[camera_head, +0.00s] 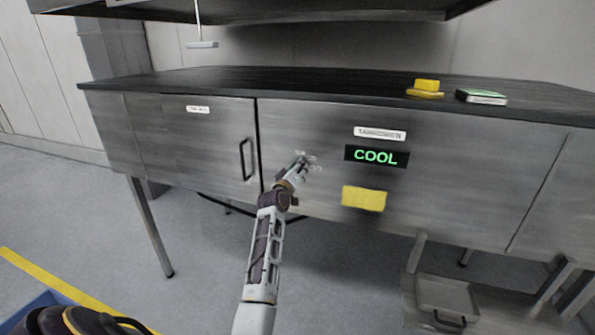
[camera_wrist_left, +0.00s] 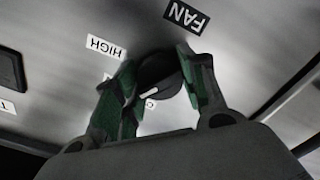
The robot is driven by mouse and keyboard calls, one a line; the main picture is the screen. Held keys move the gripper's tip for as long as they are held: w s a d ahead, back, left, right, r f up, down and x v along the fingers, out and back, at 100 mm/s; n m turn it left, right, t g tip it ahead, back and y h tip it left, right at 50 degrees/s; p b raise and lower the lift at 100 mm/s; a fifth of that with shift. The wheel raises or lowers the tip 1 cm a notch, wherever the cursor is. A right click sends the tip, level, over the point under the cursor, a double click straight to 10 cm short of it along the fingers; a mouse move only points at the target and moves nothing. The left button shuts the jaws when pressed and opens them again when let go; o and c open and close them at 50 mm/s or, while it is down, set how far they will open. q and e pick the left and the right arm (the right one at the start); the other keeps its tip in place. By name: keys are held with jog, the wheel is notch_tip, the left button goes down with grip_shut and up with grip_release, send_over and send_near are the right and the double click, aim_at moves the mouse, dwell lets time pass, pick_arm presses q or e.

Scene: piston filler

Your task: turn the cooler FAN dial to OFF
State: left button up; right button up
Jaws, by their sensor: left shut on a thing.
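The black FAN dial (camera_wrist_left: 160,76) sits on the steel panel, between the green-padded fingers of my left gripper (camera_wrist_left: 157,85). The fingers are shut on it from both sides. A white pointer line on the dial points toward the lower left of the wrist view. The FAN label (camera_wrist_left: 186,17) and HIGH label (camera_wrist_left: 105,47) appear upside down there. Another label (camera_wrist_left: 150,104) is mostly hidden by the dial and a finger. In the head view my left gripper (camera_head: 301,164) is at the cabinet front, left of the COOL display (camera_head: 376,156); the dial is hard to make out there.
A yellow note (camera_head: 363,199) is on the panel below the display. A door with a black handle (camera_head: 243,159) is left of the gripper. The black countertop (camera_head: 250,86) overhangs the panel and carries a yellow block (camera_head: 426,85) and a green-topped box (camera_head: 481,97).

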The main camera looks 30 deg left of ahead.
pick_arm(q)
jog(key=n, duration=0.6)
jog(key=shift+n, duration=0.4)
jog(key=o, duration=1)
jog(key=shift+o, duration=0.2)
jog(key=shift+r, duration=0.1)
